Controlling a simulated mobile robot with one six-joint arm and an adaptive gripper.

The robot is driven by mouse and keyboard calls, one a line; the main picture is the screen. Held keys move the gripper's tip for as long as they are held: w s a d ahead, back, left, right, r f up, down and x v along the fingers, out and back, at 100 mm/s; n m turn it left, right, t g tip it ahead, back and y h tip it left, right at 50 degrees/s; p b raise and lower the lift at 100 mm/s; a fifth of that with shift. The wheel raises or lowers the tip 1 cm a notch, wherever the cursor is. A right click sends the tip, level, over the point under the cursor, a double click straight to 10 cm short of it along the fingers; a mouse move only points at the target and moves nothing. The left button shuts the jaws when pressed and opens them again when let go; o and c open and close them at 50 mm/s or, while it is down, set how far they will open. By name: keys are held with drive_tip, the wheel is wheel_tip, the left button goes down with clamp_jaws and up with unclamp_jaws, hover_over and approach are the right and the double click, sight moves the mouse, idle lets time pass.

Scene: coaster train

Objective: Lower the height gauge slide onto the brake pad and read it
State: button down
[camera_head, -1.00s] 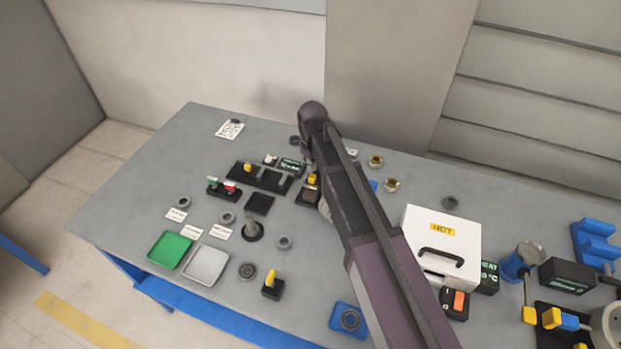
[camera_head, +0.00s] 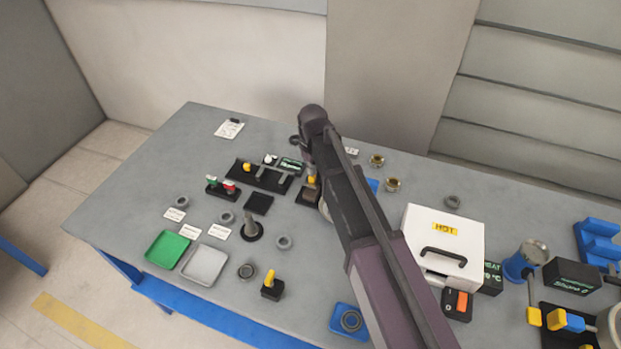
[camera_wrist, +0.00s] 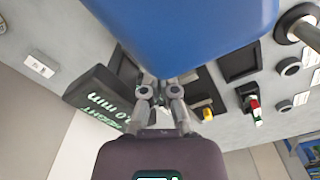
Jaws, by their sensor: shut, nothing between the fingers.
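A small yellow part (camera_head: 311,180), which looks like the height gauge slide, stands above a dark base with a brown pad-like block (camera_head: 309,196), beside my arm. I cannot tell whether the slide touches the block. The display marked HEIGHT (camera_head: 291,165) stands behind it; in the wrist view it appears upside down (camera_wrist: 108,105), with a reading ending in "0 mm" and the rest unclear. My gripper (camera_wrist: 163,82) is shut and empty in the wrist view. Its tips are near a large blue shape (camera_wrist: 190,30) that hides much of the scene. In the head view my arm hides the fingers.
A black fixture with a yellow knob (camera_head: 248,168) and a red-and-green switch block (camera_head: 222,187) stand left of the gauge. An upright post (camera_head: 250,226), green tray (camera_head: 167,250) and grey tray (camera_head: 205,264) are nearer the front. A white HOT box (camera_head: 443,240) stands right of my arm.

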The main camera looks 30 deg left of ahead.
drive_tip(key=shift+f+b, duration=0.35)
drive_tip(key=shift+f, duration=0.05)
drive_tip(key=shift+r, duration=0.1)
wheel_tip(320, 180, up, 9)
drive_tip(key=p, duration=0.9)
idle(0.5)
idle(0.4)
